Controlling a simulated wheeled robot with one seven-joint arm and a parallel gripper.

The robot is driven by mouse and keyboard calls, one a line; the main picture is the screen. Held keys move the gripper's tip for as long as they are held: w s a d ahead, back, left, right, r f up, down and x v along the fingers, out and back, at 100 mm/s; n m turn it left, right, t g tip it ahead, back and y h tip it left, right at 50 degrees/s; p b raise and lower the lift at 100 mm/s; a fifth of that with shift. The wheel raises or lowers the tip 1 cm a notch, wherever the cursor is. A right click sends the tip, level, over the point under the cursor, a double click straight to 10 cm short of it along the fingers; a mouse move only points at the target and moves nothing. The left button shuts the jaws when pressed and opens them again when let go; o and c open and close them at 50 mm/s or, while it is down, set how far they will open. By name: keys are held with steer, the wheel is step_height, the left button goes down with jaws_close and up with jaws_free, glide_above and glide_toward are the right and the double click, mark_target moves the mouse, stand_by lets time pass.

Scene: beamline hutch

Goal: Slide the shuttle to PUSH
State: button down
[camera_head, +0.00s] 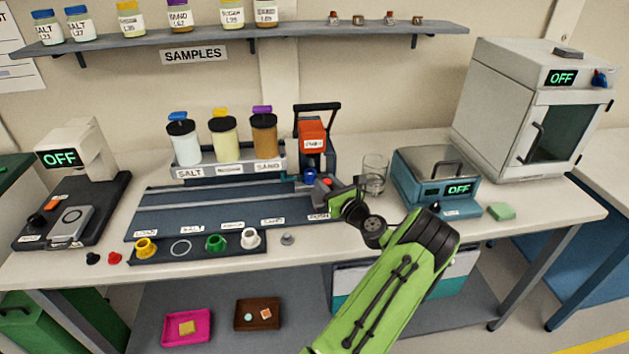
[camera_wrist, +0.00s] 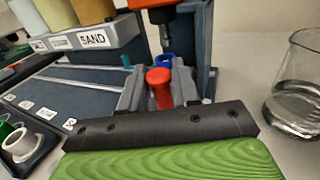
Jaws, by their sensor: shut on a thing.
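The shuttle is mostly hidden by my gripper at the right end of the slide track (camera_head: 220,211), beside the PUSH label (camera_head: 318,217). Its red knob (camera_wrist: 158,88) stands between the fingers of my gripper (camera_wrist: 160,100) in the wrist view. My gripper (camera_head: 328,188) is shut on that knob. A blue round piece (camera_wrist: 163,62) is just beyond the knob, and it also shows in the head view (camera_head: 310,177). The orange press (camera_head: 312,136) rises directly behind, with its plunger above the blue piece. Whether the shuttle sits exactly at the label cannot be told.
A glass beaker (camera_head: 375,173) stands close to the right of my gripper, with a blue hot plate (camera_head: 436,180) beyond. Jars on a SALT-to-SAND rack (camera_head: 230,170) stand behind the track. A dark cup tray (camera_head: 200,257) lies in front.

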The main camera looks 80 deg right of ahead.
steer(key=shift+s+d+f, duration=0.15)
steer(key=shift+s+d, duration=0.05)
steer(key=shift+s, duration=0.25)
steer(key=c, duration=1.1)
jaws_free()
steer(key=shift+s+d, duration=0.1)
steer(key=p+v, duration=0.2)
steer(key=v, duration=1.3)
steer(key=shift+s+a, duration=0.2)
steer(key=shift+a, duration=0.15)
